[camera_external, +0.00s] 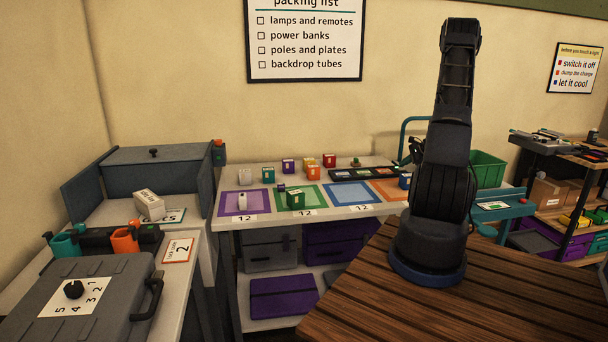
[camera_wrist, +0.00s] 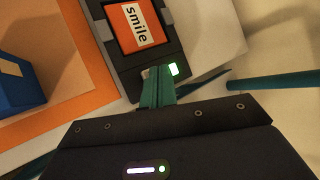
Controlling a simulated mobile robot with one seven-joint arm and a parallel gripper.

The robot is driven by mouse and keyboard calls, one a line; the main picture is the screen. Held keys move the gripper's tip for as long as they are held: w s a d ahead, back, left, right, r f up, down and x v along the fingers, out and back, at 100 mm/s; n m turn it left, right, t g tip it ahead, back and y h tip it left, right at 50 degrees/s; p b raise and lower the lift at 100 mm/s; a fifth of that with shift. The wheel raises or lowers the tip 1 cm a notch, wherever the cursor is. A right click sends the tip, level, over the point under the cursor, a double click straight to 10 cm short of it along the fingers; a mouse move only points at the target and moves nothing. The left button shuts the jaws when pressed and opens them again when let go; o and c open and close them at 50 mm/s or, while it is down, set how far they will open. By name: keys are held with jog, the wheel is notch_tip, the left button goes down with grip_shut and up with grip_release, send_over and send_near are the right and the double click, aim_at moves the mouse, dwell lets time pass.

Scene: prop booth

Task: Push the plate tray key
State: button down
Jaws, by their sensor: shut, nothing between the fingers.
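The dark plate tray (camera_wrist: 126,72) fills the upper middle of the wrist view, holding an orange plate marked "smile" (camera_wrist: 137,27). In the external view the tray (camera_external: 338,175) lies at the table's back; my arm largely hides my gripper.
An orange-bordered mat (camera_wrist: 75,50) and a blue block (camera_wrist: 17,85) lie left of the tray in the wrist view. A teal bar (camera_wrist: 270,82) is at the right. The external view shows several small blocks, a green crate (camera_external: 487,168) and a wooden surface (camera_external: 375,300).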

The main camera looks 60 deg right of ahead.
jog(key=shift+f, duration=0.15)
dwell(0.3)
jog(key=shift+f, duration=0.35)
jog(key=shift+r, duration=3.45)
